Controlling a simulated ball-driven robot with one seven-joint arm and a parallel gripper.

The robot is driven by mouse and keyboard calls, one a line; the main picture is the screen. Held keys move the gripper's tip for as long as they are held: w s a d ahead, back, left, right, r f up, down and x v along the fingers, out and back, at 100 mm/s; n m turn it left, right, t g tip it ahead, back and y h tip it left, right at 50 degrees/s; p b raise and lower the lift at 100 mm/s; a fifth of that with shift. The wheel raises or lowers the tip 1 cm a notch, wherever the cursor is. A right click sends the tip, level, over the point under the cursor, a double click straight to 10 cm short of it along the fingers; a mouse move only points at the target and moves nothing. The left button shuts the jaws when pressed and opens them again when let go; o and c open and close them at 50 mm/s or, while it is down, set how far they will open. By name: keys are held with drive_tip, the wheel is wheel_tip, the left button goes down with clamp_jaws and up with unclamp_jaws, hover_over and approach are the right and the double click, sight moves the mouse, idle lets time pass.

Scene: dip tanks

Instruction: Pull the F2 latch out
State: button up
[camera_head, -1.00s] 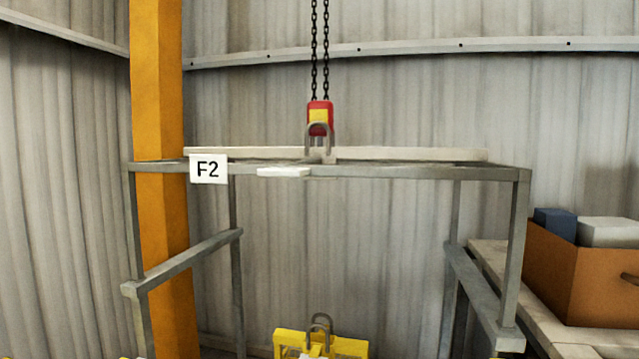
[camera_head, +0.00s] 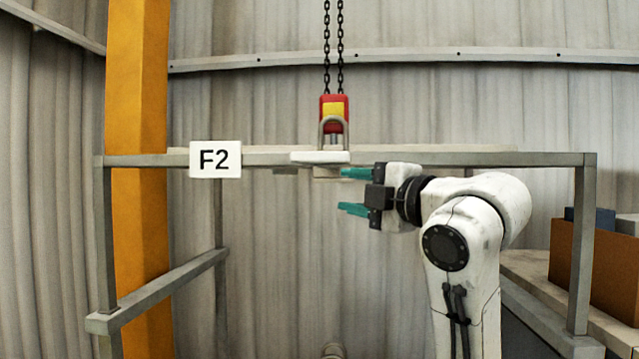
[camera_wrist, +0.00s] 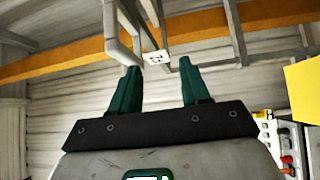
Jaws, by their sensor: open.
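The F2 label (camera_head: 215,159) is a white plate on the front rail of a grey metal frame (camera_head: 430,159). Right of it, a flat pale piece (camera_head: 309,157), which looks like the latch, sits on that rail below the red and yellow hoist block (camera_head: 333,108). My gripper (camera_head: 354,191) is open and empty, with its teal fingers pointing left. It is just right of the pale piece and slightly lower, apparently apart from it. In the wrist view, the label (camera_wrist: 156,57) shows beyond the gap between my open fingers (camera_wrist: 158,72); I cannot pick out the latch there.
Chains (camera_head: 333,50) hang above the hoist block. A yellow-orange column (camera_head: 137,220) stands at the left. A brown box (camera_head: 612,270) sits on a bench at the right. The space under the front rail looks mostly open.

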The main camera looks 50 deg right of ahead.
sight(326, 159)
wheel_tip(326, 159, up, 4)
drive_tip(key=s+n, duration=0.2)
drive_tip(key=shift+t, duration=0.4)
drive_tip(key=w, duration=0.3)
drive_tip(key=w+r+p, duration=0.1)
drive_tip(key=w, duration=0.6)
drive_tip(key=shift+w+d+r, duration=0.3)
drive_tip(key=shift+d+r, duration=0.1)
clamp_jaws()
